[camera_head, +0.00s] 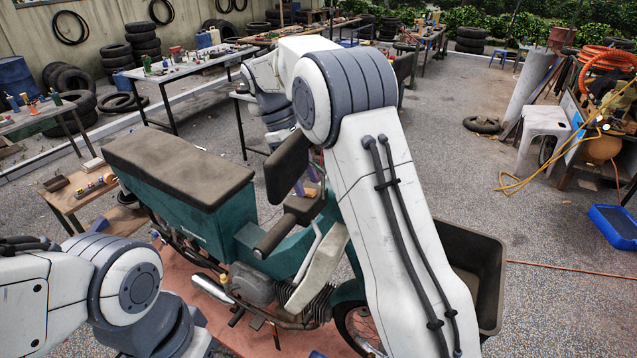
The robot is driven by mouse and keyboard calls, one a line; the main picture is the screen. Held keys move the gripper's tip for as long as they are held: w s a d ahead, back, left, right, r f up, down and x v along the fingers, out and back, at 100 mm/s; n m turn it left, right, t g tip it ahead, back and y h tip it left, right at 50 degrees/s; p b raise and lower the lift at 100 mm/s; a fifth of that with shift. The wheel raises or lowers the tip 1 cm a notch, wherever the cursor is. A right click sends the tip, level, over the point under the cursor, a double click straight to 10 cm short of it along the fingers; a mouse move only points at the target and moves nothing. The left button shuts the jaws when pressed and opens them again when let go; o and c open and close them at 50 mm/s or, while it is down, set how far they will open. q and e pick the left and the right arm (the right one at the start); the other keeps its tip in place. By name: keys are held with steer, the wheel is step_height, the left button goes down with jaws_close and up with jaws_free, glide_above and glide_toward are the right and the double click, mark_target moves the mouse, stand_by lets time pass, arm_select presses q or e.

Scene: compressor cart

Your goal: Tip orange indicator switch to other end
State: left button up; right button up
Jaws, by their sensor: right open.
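The orange indicator switch cannot be made out; the handlebar area of the teal motorcycle (205,228) is partly covered by my right arm. A black handlebar grip (275,236) and a dark rectangular mirror-like panel (287,166) show in the middle. My right arm reaches over the motorcycle and bends down behind this panel. My right gripper (300,187) is mostly hidden there, open, close to the handlebar; contact cannot be judged. My left arm shows at the lower left, its gripper out of view.
A dark open bin (484,262) stands right of the motorcycle. A low wooden bench (68,200) is at left, worktables (187,70) behind. At right are an orange compressor (602,148), a white stool (543,128), a blue tray (614,226). Open floor lies between.

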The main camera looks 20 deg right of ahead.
steer(key=shift+s+f, duration=0.15)
steer(key=shift+f, duration=0.45)
jaws_close()
steer(key=t+y+b, duration=0.1)
steer(key=b, duration=0.2)
steer(key=s+t+y+b, duration=0.1)
steer(key=t+b, duration=0.1)
steer(key=b, duration=0.1)
steer(key=shift+d+f, duration=0.2)
steer(key=shift+d, duration=0.2)
steer(key=shift+r+t+y+b, duration=0.15)
steer(key=shift+t+y+b, duration=0.25)
steer(key=shift+b, duration=0.1)
steer(key=shift+r, duration=0.15)
